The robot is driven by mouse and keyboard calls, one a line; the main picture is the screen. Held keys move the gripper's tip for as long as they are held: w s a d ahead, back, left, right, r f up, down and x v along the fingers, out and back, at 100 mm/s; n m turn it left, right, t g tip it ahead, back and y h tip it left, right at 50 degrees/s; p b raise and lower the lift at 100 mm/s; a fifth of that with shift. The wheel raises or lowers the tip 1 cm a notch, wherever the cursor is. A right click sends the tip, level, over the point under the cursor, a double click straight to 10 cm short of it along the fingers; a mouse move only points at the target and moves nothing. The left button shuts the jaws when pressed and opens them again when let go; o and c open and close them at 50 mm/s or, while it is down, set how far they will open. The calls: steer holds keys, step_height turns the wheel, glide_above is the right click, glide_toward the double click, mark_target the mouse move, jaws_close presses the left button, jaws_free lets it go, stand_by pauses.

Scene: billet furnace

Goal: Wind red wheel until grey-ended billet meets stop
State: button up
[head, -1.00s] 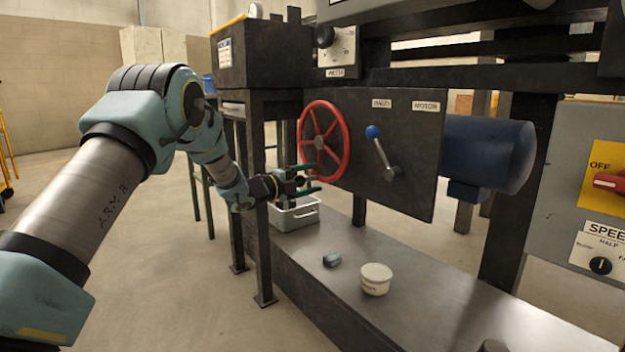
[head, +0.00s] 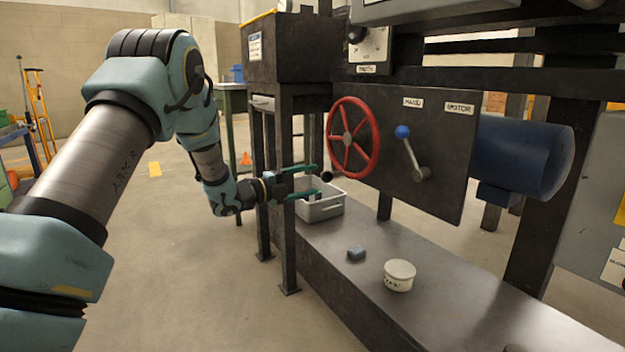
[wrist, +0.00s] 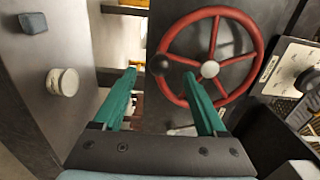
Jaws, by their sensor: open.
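The red wheel (head: 373,122) is upright on a dark panel, with a pale hub and several spokes. Its black knob (head: 327,177) stands out toward me at the rim's lower left. My gripper (head: 318,181) is open, its two green fingers pointing at the knob from the left. In the wrist view the knob (wrist: 160,64) shows between and just beyond the open fingertips (wrist: 160,75), beside the red wheel (wrist: 258,62). The fingers look empty; contact with the knob cannot be told. No grey-ended billet or stop can be made out.
A blue-ball lever (head: 410,155) leans toward the MANU label, right of the wheel; a blue motor (head: 520,155) lies beyond. A grey bin (head: 320,208), a blue-grey block (head: 356,253) and a white tub (head: 399,275) sit on the bench. A dark post (head: 287,240) stands beside my gripper.

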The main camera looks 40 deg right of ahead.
steer(key=n+t+p, duration=0.4)
steer(key=n+p, duration=0.8)
steer(key=n, duration=0.8)
glide_toward(322, 178)
steer(key=d+b, duration=0.1)
steer(key=d, duration=0.2)
steer(key=w+d, duration=0.1)
steer(key=d, duration=0.3)
steer(key=d+b, duration=0.1)
steer(key=d, duration=0.3)
steer(key=shift+w+d+r+b, duration=0.15)
steer(key=shift+w+d+b, duration=0.1)
steer(key=shift+w+b, duration=0.1)
jaws_close()
